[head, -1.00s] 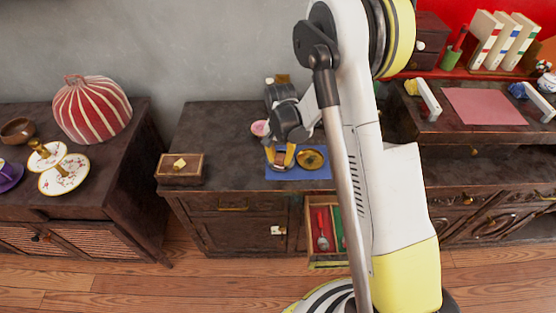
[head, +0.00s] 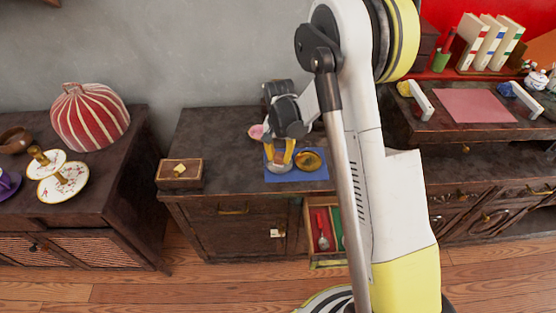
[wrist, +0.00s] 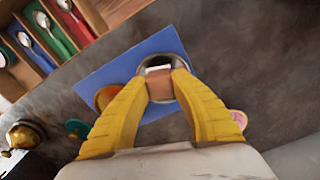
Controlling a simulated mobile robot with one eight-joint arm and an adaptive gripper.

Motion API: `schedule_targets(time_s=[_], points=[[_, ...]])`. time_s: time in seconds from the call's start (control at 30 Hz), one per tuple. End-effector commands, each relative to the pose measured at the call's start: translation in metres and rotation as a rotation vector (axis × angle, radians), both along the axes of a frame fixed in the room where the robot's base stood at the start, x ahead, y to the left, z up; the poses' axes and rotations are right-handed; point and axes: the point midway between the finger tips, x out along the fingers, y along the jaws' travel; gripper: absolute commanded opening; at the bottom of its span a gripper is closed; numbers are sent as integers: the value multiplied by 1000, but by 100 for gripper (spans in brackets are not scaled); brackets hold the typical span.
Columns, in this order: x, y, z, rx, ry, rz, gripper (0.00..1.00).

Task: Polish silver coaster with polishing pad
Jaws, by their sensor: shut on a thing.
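My gripper (head: 280,160) has yellow fingers, pointing down over the left part of a blue mat (head: 305,178) on the middle cabinet. In the wrist view my gripper (wrist: 160,86) is shut on a small brown block with a pale end, the polishing pad (wrist: 170,83). The pad is over the round silver coaster (wrist: 159,59), which lies on the blue mat (wrist: 113,73). The fingers and pad hide part of the coaster; I cannot tell whether the pad touches it. A gold coaster (head: 310,160) lies to the right on the mat.
An open drawer (head: 323,264) with spoons in coloured compartments sticks out below the mat. A pink dish (head: 256,131) stands behind the gripper. A wooden box (head: 180,181) is at the cabinet's left. The top between box and mat is clear.

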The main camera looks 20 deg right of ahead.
Motion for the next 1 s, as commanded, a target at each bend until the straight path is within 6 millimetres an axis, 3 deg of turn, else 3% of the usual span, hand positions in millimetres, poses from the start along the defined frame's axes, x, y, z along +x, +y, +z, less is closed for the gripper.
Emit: schedule_targets(time_s=[0.53, 1.0], points=[[3, -7, 51, 0, 0, 4, 0], [4, -8, 55, 0, 0, 4, 0]])
